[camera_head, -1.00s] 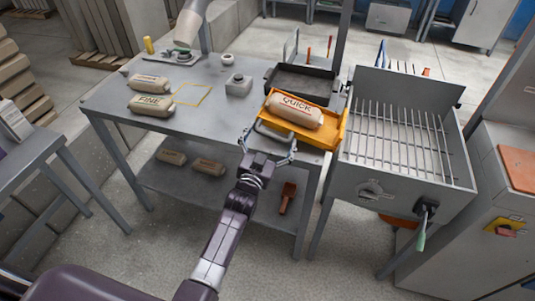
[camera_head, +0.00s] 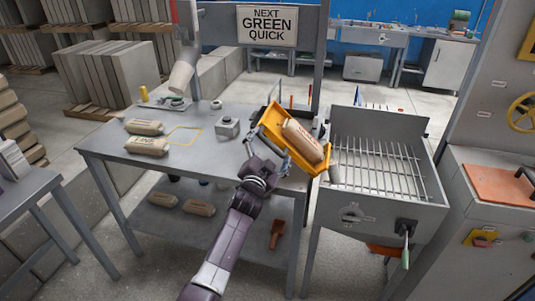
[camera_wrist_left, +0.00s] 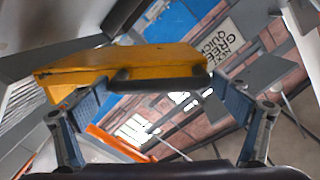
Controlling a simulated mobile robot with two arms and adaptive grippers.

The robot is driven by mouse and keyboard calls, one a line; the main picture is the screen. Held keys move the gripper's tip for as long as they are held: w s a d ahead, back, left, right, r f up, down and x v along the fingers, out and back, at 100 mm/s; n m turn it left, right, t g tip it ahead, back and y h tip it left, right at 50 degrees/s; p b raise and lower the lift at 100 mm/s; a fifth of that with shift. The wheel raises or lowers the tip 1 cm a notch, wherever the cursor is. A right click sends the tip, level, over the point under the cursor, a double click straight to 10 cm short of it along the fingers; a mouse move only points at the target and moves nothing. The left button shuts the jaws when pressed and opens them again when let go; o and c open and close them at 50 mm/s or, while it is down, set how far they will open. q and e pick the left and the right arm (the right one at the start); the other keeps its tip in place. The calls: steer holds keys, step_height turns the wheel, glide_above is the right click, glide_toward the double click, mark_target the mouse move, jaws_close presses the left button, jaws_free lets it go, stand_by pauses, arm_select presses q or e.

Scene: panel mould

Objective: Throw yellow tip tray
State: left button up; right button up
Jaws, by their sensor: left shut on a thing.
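The yellow tip tray (camera_head: 274,124) is raised and tilted at the right end of the table, sloping down to the right toward the grill-topped bin. A tan bag (camera_head: 304,142) lies on it, tilted with it. My left gripper (camera_head: 267,163) is shut on the tray's near side. In the left wrist view the tray (camera_wrist_left: 120,66) fills the upper middle, with a dark bar (camera_wrist_left: 160,86) along its near edge between my fingers. The bag is hidden there. My right gripper is not in view.
The grey bin with a wire grate (camera_head: 378,165) stands right of the table (camera_head: 110,150). Two tan bags (camera_head: 147,146) lie at the table's left, beside a yellow outline. A sign (camera_head: 267,26) reads "NEXT GREEN QUICK". A grey box (camera_head: 228,127) stands mid-table.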

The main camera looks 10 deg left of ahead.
arm_select(q)
steer(key=shift+d+r+m+p, duration=0.35)
steer(key=shift+d+r+m, duration=0.65)
steer(key=shift+d+r, duration=0.45)
steer(key=shift+a+r, duration=0.1)
steer(key=shift+r, duration=0.1)
steer(key=o, duration=1.2)
steer(key=shift+o, duration=1)
steer(key=shift+f, duration=0.1)
steer(key=shift+s+f, duration=0.15)
steer(key=shift+s, duration=0.2)
steer(key=s, duration=1.1)
steer(key=shift+s, duration=0.2)
